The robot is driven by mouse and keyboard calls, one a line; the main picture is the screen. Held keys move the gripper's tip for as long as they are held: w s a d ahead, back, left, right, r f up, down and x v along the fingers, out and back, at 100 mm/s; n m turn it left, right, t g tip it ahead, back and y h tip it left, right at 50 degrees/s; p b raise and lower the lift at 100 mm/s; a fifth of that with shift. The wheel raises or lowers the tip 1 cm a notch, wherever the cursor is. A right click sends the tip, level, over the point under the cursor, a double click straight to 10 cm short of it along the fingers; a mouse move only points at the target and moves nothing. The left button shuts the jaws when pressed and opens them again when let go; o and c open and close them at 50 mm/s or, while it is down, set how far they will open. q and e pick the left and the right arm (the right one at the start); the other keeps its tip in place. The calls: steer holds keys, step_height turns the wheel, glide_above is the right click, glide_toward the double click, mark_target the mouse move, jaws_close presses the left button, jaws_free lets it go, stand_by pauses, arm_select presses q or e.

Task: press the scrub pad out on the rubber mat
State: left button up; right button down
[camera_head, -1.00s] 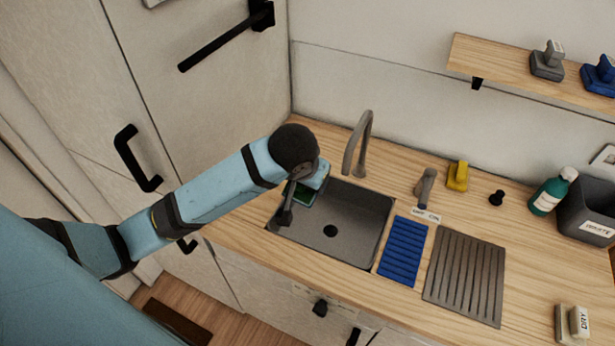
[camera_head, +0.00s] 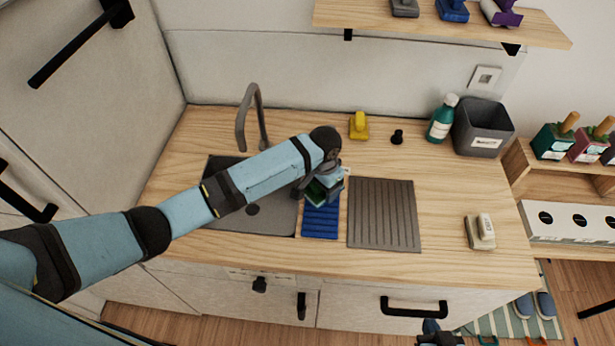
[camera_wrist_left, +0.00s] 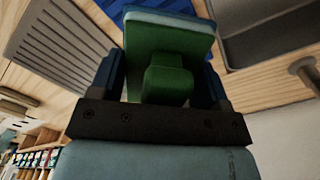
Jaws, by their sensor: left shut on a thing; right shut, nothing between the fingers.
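My left gripper (camera_head: 321,182) is shut on the green scrub pad (camera_head: 316,193) by its raised grip. In the left wrist view the scrub pad (camera_wrist_left: 168,45) has a green block handle and a pale blue edge at its far side. It is over the far part of the blue ribbed mat (camera_head: 320,225), which lies just right of the sink. A strip of that mat also shows behind the pad in the wrist view. I cannot tell whether pad and mat touch. My right gripper (camera_head: 437,338) is shut and empty at the bottom edge, partly cut off.
The dark sink (camera_head: 268,215) and tap (camera_head: 250,115) are left of the mat. A grey grooved board (camera_head: 384,215) lies to its right. A yellow tool (camera_head: 358,126), black knob (camera_head: 397,137), green bottle (camera_head: 441,119) and grey bin (camera_head: 482,127) stand behind. A DRY-labelled block (camera_head: 480,233) sits right.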

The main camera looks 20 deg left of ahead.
arm_select(q)
steer(key=shift+d+f, duration=0.1)
steer(key=shift+f, duration=0.25)
steer(key=shift+f+b, duration=0.4)
steer(key=shift+f, duration=0.55)
step_height(320, 180, down, 3)
steer(key=shift+b, duration=1.25)
steer(key=shift+f+b, duration=0.4)
steer(key=shift+b, duration=0.05)
steer(key=shift+r, duration=0.1)
steer(key=o, duration=0.3)
steer(key=c, duration=0.3)
steer(key=shift+c, duration=0.2)
steer(key=shift+f, duration=0.5)
